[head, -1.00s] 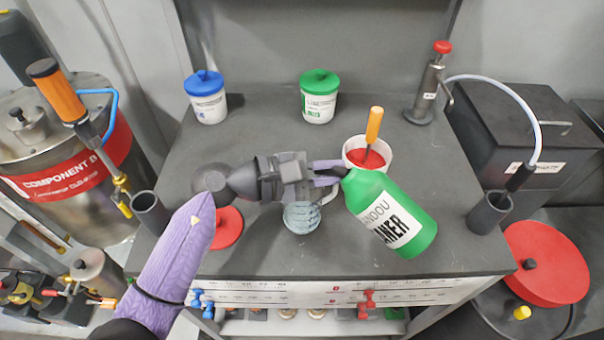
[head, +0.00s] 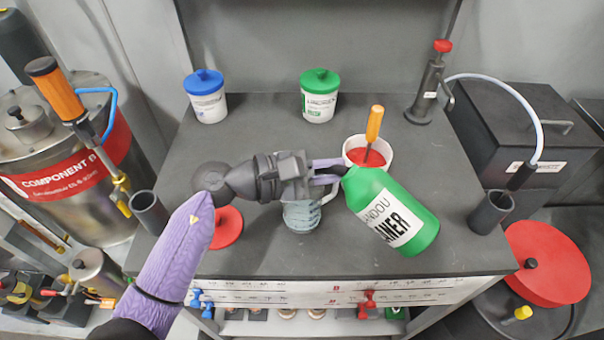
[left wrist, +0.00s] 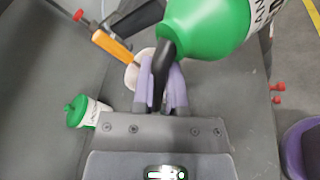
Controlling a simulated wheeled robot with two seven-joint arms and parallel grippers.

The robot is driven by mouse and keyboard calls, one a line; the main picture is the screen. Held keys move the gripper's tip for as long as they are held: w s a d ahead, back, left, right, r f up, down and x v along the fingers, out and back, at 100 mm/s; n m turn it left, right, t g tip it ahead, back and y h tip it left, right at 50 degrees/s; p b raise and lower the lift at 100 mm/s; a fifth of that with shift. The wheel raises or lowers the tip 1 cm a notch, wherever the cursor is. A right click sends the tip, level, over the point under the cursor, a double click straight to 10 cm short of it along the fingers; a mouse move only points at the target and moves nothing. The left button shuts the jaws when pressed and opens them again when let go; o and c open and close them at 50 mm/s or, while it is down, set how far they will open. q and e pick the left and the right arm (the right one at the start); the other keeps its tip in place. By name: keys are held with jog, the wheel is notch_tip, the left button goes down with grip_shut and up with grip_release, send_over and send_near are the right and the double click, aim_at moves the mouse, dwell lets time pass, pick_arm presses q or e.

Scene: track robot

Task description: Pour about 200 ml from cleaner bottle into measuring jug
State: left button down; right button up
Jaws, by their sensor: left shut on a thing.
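The green cleaner bottle (head: 393,212), with a white label, is tilted over the bench, its neck end pointing up and left. My left gripper (head: 328,172) is shut on its dark neck, which also shows between the fingers in the left wrist view (left wrist: 165,62). The clear measuring jug (head: 301,219) stands on the bench below my left gripper and left of the bottle. My gripper partly covers the jug. Pale bluish content shows in it, but I cannot read the level. The bottle's mouth is hidden by the fingers. My right gripper is not in view.
A white tub with red content (head: 384,150) and an orange-handled tool (head: 373,128) stands behind the bottle. Blue-lidded (head: 206,98) and green-lidded (head: 320,97) tubs stand at the back. A red disc (head: 227,228) lies left of the jug. The bench's front right is clear.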

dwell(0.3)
pick_arm(q)
jog(key=shift+w+a+r+n+h+b, duration=0.15)
jog(key=shift+n+h+b, duration=0.25)
jog(key=shift+b, duration=0.3)
dwell(3.8)
